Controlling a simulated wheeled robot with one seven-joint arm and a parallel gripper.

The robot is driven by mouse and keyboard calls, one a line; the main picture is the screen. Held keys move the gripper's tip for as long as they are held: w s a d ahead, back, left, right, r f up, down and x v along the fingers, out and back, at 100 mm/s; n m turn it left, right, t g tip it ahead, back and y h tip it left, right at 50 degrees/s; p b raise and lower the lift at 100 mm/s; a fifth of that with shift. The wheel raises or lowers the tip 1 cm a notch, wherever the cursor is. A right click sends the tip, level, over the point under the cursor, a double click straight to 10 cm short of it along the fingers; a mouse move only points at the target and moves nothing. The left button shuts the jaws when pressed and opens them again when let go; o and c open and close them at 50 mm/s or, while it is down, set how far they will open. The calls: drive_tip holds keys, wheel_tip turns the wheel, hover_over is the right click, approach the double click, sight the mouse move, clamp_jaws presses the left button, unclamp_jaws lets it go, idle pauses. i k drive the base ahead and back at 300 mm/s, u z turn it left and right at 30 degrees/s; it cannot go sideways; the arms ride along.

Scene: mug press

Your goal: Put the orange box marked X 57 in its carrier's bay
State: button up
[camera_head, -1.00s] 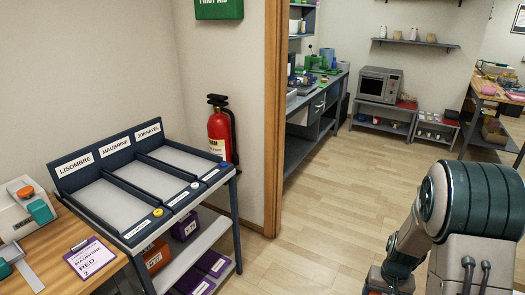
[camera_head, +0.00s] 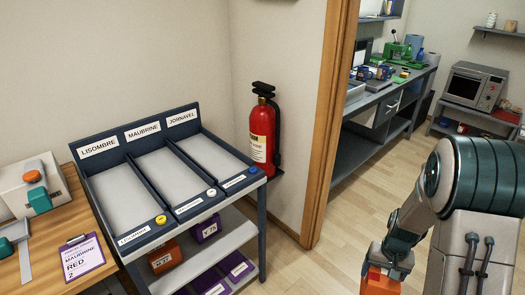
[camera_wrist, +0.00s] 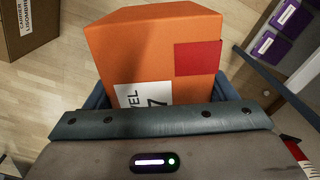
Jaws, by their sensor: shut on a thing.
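My gripper (camera_wrist: 160,95) is shut on an orange box (camera_wrist: 145,48) in the wrist view, with a finger on each side. The box has a red patch and a white label. Only "VEL" and "7" show on the label; the rest is hidden. In the head view the box (camera_head: 379,284) is partly visible at the bottom, under my arm. The rack (camera_head: 195,208) stands to the left, apart from the box. Its top has three empty bays: LISOMBRE (camera_head: 120,205), MAUBRINE (camera_head: 172,180) and JORNAVEL (camera_head: 212,155), each with a coloured button at the front.
Another orange box (camera_head: 165,257) and several purple boxes (camera_head: 206,229) sit on the rack's lower shelves. A clipboard (camera_head: 83,260) reading MAUBRINE RED 2 lies on the wooden table at left. A fire extinguisher (camera_head: 262,135) hangs behind the rack. Floor between rack and arm is clear.

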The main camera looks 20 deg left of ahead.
sight(219, 165)
drive_tip(key=u, duration=0.7)
drive_tip(key=i, duration=0.55)
drive_tip(key=u, duration=0.7)
